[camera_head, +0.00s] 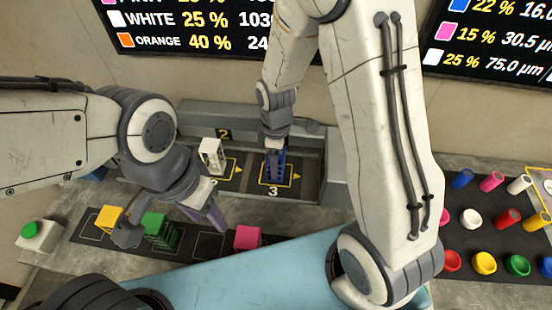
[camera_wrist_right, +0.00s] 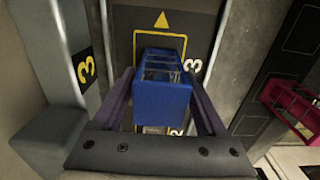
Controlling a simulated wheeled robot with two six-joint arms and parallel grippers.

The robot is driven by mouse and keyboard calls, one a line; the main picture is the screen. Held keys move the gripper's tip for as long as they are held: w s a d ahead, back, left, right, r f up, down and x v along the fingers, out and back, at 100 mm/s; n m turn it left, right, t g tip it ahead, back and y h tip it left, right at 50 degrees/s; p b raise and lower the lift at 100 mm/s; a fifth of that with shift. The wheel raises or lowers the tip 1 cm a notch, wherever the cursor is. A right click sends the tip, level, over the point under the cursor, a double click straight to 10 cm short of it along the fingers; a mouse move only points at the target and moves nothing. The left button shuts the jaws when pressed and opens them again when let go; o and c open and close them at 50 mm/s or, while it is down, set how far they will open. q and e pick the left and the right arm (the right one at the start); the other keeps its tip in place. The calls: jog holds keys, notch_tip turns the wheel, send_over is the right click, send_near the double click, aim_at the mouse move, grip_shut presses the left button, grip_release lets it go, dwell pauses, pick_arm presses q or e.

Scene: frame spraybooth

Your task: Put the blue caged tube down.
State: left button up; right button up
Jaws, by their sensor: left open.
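The blue caged tube (camera_head: 275,168) is over the pad marked 3 (camera_head: 290,183) in the grey booth. It also shows in the right wrist view (camera_wrist_right: 162,100), inside the pad's yellow outline. My right gripper (camera_wrist_right: 162,78) has one finger along each side of it, with no clear gap at the fingertips, and looks shut on it. I cannot tell whether its base touches the pad. My left gripper (camera_head: 172,225) is open and empty over the front rack (camera_head: 208,245).
A white caged tube (camera_head: 211,156) stands on the pad marked 2. The front rack holds yellow (camera_head: 109,218), green (camera_head: 160,230) and pink (camera_head: 248,238) pieces. Coloured tubes and cups stand at the right. A green button (camera_head: 40,231) is at the left.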

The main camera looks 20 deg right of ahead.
jog(key=shift+o, duration=0.2)
jog(key=shift+r, duration=0.1)
notch_tip(320, 180, up, 12)
jog(key=shift+f, duration=0.15)
jog(key=s+a+r+m, duration=0.1)
jog(key=s+a+m, duration=0.2)
jog(key=s, duration=0.6)
jog(key=s+a+r+m+y, duration=0.1)
jog(key=s+a+r+m, duration=0.1)
jog(key=s, duration=0.8)
jog(key=shift+a+r+m, duration=0.3)
jog(key=shift+a+m, duration=0.3)
jog(key=shift+a, duration=0.65)
jog(key=shift+w, duration=0.1)
